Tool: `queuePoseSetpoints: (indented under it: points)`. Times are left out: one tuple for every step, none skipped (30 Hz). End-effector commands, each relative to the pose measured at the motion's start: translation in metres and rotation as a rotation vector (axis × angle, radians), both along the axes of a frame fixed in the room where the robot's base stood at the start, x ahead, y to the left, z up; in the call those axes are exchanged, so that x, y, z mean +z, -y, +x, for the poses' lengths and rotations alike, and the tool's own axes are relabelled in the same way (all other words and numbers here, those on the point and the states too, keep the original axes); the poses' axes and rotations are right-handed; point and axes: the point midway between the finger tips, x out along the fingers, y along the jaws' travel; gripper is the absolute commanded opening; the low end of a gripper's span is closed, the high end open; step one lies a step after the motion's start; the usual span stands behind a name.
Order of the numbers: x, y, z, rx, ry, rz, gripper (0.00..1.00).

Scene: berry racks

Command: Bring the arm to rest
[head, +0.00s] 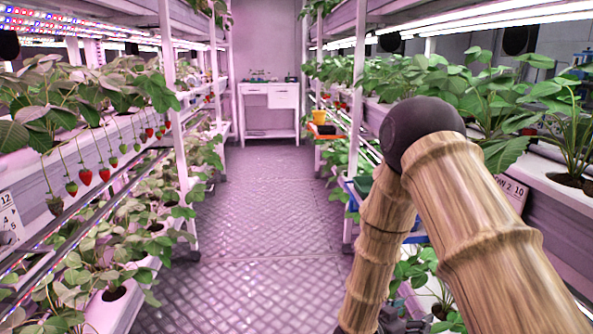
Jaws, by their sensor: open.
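My arm (487,215) shows at the right of the head view. Its links look like ringed bamboo, with a dark round joint (422,130) at the top of the bend. One link runs from this joint to the lower right corner, and another (376,250) runs down to the bottom edge. My arm stands in front of part of the right rack and hides some of it. I cannot make out my gripper in this view.
A strawberry rack (170,70) lines the left side, with red berries (86,177) hanging over its edge. Another planted rack (550,195) lines the right side, close to my arm. The metal floor aisle (262,210) between them is clear back to a white table (268,97).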

Motion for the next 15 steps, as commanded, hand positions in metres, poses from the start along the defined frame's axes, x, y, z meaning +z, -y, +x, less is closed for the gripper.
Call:
queuePoseSetpoints:
  points:
    - [-0.026,0.0,-0.009,0.056,-0.053,0.033,0.71]
    - [-0.04,-0.001,-0.014,0.09,-0.082,0.054,0.71]
    - [-0.059,-0.002,-0.022,0.135,-0.121,0.084,0.71]
    - [-0.073,-0.004,-0.028,0.168,-0.154,0.108,0.71]
    - [-0.087,-0.006,-0.035,0.201,-0.186,0.133,0.71]
    - [-0.106,-0.01,-0.047,0.242,-0.231,0.166,0.71]
    - [-0.119,-0.012,-0.056,0.272,-0.265,0.191,0.71]
    - [-0.132,-0.014,-0.066,0.3,-0.3,0.216,0.71]
    - [-0.148,-0.018,-0.079,0.336,-0.347,0.252,0.71]
    - [-0.16,-0.021,-0.09,0.361,-0.381,0.277,0.71]
    - [-0.171,-0.025,-0.102,0.387,-0.418,0.303,0.71]
    - [-0.185,-0.029,-0.118,0.419,-0.466,0.338,0.71]
    - [-0.195,-0.032,-0.131,0.44,-0.501,0.364,0.71]
    - [-0.204,-0.035,-0.144,0.461,-0.536,0.39,0.71]
    - [-0.215,-0.039,-0.162,0.488,-0.585,0.424,0.71]
